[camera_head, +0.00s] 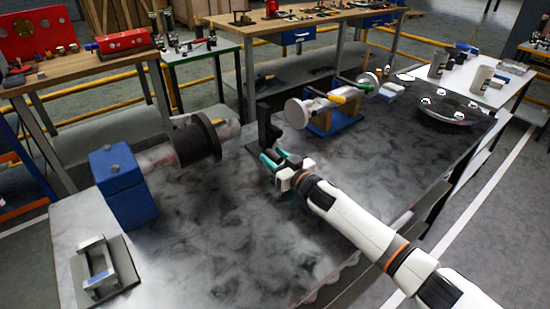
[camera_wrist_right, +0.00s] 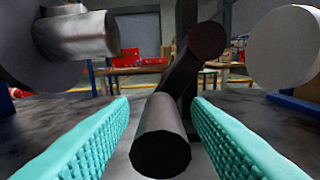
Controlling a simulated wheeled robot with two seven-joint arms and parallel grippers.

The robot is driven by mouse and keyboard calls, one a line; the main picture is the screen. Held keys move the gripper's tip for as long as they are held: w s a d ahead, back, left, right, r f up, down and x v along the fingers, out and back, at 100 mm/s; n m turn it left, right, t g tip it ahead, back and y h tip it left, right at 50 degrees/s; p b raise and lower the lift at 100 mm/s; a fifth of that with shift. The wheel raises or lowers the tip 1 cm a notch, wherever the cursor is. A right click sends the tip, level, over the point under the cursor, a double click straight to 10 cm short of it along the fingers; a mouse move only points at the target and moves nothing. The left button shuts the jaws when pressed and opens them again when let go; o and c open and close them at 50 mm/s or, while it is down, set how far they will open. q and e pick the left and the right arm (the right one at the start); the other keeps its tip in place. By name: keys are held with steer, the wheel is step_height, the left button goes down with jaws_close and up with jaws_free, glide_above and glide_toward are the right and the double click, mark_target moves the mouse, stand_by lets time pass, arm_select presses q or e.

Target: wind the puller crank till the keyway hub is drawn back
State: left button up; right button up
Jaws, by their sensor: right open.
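The puller crank (camera_head: 267,130) is a dark arm standing near the middle of the metal bench. In the right wrist view its dark round handle (camera_wrist_right: 160,140) points toward me, with the crank arm rising behind it. My right gripper (camera_head: 273,163) is open at the crank's lower end. Its teal fingers (camera_wrist_right: 160,135) lie on either side of the handle, with gaps visible on both sides. The keyway hub seems to be the dark thick disc (camera_head: 201,138) on a grey shaft (camera_head: 228,130), left of the crank, by a blue block (camera_head: 122,180). My left gripper is not in view.
A white-ended roller on a blue stand (camera_head: 333,118) is behind and right of the crank. A dark round plate (camera_head: 450,110) lies at the bench's far right. A grey bracket (camera_head: 103,270) lies at the front left. The bench's front middle is clear.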

steer(key=shift+c, duration=0.5)
jaws_close()
steer(key=shift+w+d+f+n, duration=0.2)
steer(key=shift+d+n, duration=0.1)
steer(key=shift+n, duration=0.45)
steer(key=shift+w+d+f+n, duration=0.15)
steer(key=shift+d+n, duration=0.1)
steer(key=shift+n, duration=0.5)
steer(key=shift+o, duration=0.5)
jaws_free()
steer(key=v, duration=1.2)
steer(key=shift+c, duration=0.2)
